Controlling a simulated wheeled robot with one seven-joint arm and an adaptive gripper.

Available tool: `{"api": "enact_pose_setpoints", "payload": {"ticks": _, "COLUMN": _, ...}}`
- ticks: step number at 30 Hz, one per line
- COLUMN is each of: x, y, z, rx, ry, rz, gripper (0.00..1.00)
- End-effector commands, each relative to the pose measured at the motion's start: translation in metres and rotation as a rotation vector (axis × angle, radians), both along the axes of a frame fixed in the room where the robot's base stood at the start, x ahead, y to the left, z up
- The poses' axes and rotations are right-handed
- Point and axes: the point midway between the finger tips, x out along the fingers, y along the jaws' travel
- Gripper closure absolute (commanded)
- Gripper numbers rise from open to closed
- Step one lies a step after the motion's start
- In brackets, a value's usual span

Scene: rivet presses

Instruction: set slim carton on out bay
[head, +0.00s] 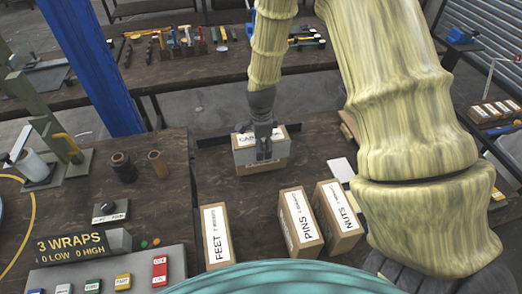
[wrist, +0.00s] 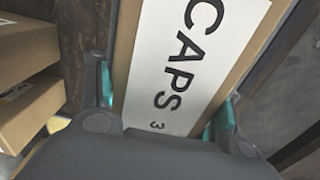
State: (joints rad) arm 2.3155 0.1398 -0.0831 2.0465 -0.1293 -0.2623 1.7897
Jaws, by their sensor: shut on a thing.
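A slim carton with a white label (head: 262,156) is on or just above the bench at the centre of the head view. In the wrist view the same carton (wrist: 176,60) fills the middle, with "CAPS" and "3" readable on its label. My gripper (head: 264,150) comes down on the carton from above. In the wrist view its two fingers, with teal pads, are shut on the carton's sides. I cannot tell whether the carton's base touches the bench. No marking reading "out bay" can be made out.
Cartons labelled FEET (head: 216,236), PINS (head: 300,220) and NUTS (head: 339,218) stand nearer on the bench. A "3 WRAPS" sign (head: 80,244) and a panel of coloured buttons (head: 115,275) are at the lower left. A tool bench (head: 180,75) is behind.

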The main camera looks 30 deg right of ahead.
Motion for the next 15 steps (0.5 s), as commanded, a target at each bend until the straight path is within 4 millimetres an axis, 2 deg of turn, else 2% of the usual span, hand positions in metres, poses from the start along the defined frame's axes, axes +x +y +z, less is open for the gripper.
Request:
{"api": "enact_pose_setpoints", "payload": {"ticks": 9, "x": 0.0, "y": 0.0, "z": -0.026, "rx": 0.001, "ry": 0.001, "rz": 0.0, "gripper": 0.75}}
{"api": "enact_pose_setpoints", "payload": {"ticks": 15, "x": 0.0, "y": 0.001, "z": -0.03, "rx": 0.001, "ry": -0.001, "rz": -0.001, "gripper": 0.75}}
